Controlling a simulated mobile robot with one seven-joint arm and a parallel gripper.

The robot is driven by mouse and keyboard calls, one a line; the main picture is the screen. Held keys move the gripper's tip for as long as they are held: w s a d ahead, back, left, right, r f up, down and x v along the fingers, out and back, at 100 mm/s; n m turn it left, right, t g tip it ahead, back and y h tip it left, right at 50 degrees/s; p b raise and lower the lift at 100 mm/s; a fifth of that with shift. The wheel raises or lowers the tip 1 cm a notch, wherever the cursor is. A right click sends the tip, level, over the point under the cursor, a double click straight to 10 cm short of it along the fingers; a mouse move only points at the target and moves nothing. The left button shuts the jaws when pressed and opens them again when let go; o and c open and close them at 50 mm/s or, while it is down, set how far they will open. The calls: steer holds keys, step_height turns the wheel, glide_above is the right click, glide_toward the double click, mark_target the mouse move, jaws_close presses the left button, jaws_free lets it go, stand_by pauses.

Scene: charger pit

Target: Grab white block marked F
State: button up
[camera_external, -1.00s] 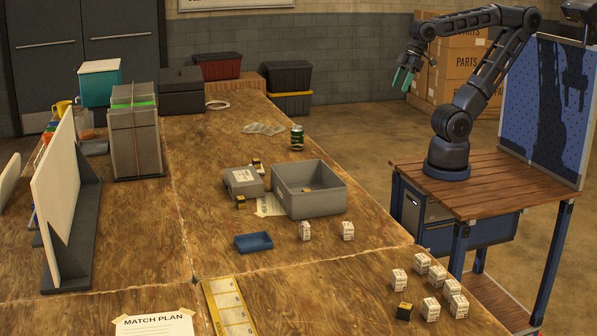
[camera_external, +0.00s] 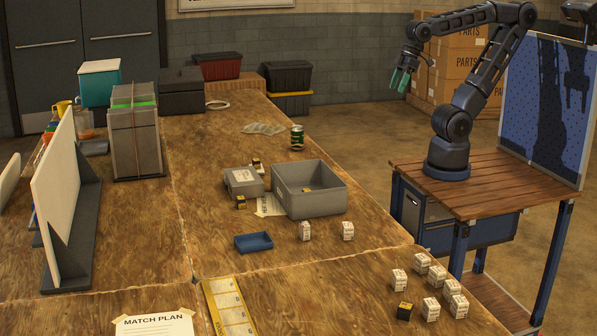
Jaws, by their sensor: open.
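Several small white blocks with dark print stand on the wooden table. Two are in front of the grey bin, a left one (camera_external: 305,231) and a right one (camera_external: 348,231). A group stands at the table's right front corner, among them one at its left (camera_external: 399,280), one at the back (camera_external: 421,263) and one at the front (camera_external: 431,309). The print is too small to tell which is marked F. My gripper (camera_external: 401,80) has green fingers, is open and empty, and hangs high in the air, well away from all the blocks.
An open grey bin (camera_external: 309,203) holds a small dark-and-yellow block. A grey box (camera_external: 243,183) stands beside it. Another dark block (camera_external: 404,311) stands among the white ones.

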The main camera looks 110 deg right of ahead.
steer(key=w+a+f+m+g, duration=0.1)
steer(key=w+a+f+m, duration=0.15)
steer(key=w, duration=0.25)
steer(key=w+a+f+m, duration=0.2)
steer(key=w+m, duration=0.1)
steer(key=w, duration=0.3)
steer(key=m+g, duration=0.3)
steer(key=m, duration=1.1)
glide_above(348, 224)
step_height(348, 224, down, 30)
steer(key=shift+r, duration=0.2)
steer(key=shift+d+f, duration=0.1)
steer(key=shift+f, duration=5.15)
steer(key=c, duration=1.1)
